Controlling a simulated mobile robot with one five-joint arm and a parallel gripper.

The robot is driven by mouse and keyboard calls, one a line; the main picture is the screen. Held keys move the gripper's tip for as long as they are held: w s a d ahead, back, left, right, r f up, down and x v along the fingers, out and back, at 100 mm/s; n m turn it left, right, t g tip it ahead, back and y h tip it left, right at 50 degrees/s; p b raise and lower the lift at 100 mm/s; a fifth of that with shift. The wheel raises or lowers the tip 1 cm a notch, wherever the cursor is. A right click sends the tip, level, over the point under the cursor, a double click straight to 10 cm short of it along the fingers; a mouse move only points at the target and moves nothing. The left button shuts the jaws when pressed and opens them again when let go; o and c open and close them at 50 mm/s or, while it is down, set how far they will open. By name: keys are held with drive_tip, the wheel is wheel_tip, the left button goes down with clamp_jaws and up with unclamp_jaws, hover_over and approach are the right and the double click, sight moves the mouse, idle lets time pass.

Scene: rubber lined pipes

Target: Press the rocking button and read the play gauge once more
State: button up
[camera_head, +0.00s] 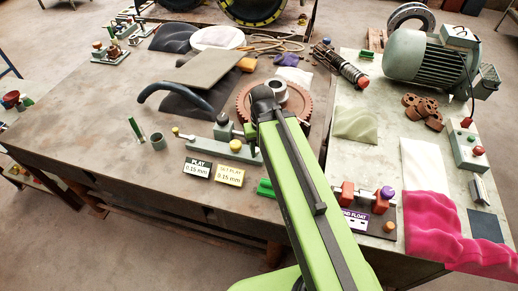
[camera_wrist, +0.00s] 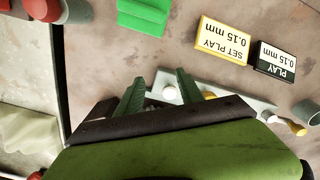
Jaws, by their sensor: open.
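The play gauge (camera_head: 197,168) is a dark sign reading PLAY 0.15 mm; it also shows upside down in the wrist view (camera_wrist: 275,61). Beside it, a yellow sign (camera_head: 229,175) reads SET PLAY 0.15 mm, also in the wrist view (camera_wrist: 226,40). Behind them lies a long grey fixture (camera_head: 215,147) with a yellow knob at its left end. In the wrist view, my gripper (camera_wrist: 161,76) is open, its green fingers apart over the fixture's end. A small white round knob (camera_wrist: 170,92) shows between them; I cannot tell whether it is the rocking button.
A rust-coloured gear (camera_head: 243,103) stands behind the fixture. A green block (camera_wrist: 142,15) lies in front of it. The table's front left is mostly clear.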

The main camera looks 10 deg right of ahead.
clamp_jaws()
idle(0.4)
drive_tip(key=shift+d, duration=0.1)
idle(1.4)
